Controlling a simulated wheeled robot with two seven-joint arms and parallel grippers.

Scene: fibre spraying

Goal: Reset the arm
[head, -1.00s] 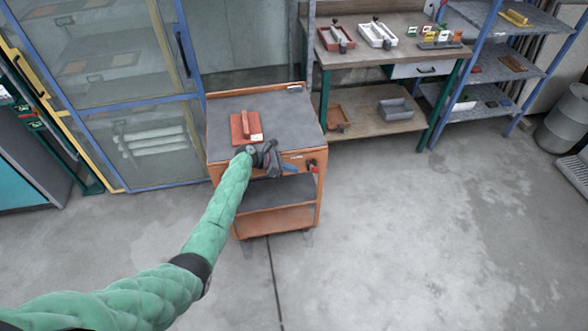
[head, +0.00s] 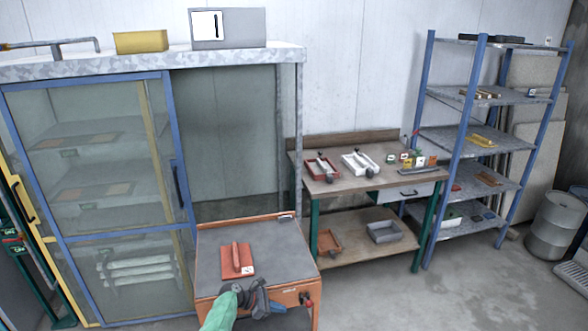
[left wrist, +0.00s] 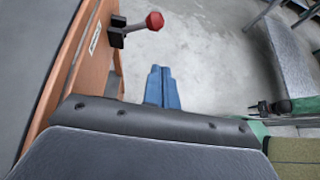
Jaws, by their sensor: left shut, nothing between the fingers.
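My left arm comes up from the bottom of the head view in a green sleeve. My left gripper (head: 270,302) is at the front edge of the orange cart (head: 215,270). Its blue fingers (left wrist: 162,88) lie side by side in the left wrist view, shut and empty, with grey floor beyond them. The cart's orange side and a red knob (left wrist: 154,21) are to their upper left in that view. A red block with a handle (head: 237,262) lies on the cart's dark top, behind the gripper and apart from it. My right gripper is not in view.
A glass-doored cabinet (head: 170,190) stands behind the cart at left. A workbench (head: 330,183) with a red tray (head: 322,167) and a white tray (head: 361,163) is at right. A blue-post shelf (head: 465,146) and a grey barrel (head: 556,228) stand farther right. Floor before the bench is clear.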

